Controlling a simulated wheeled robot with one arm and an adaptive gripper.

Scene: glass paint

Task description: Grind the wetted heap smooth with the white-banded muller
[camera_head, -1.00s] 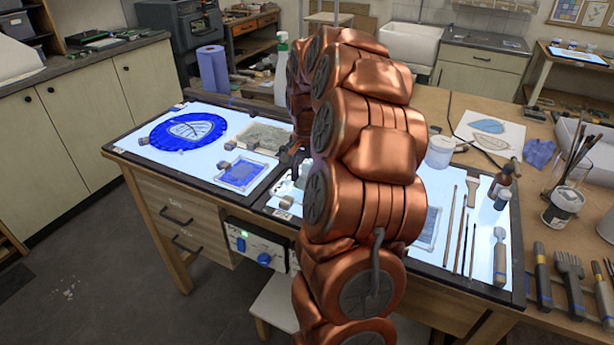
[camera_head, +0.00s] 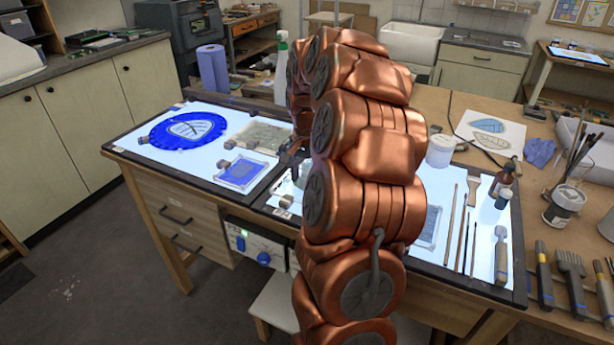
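My copper arm stands across the middle of the view and hides much of the lit work surface (camera_head: 200,160). A dark part of my gripper (camera_head: 296,165) shows at the arm's left edge, low over the lit panel. Its fingertips are mostly hidden, so I cannot tell whether it is open or shut, or on what. A pale, glassy shape shows just below it, partly behind the arm; I cannot tell whether it is the muller. No white band and no wetted heap can be made out.
Left of the arm lie a blue glass disc (camera_head: 160,133) with a leaf pattern, a beige plate (camera_head: 262,137) and a blue plate (camera_head: 240,174). A small block (camera_head: 287,201) lies near the front edge.

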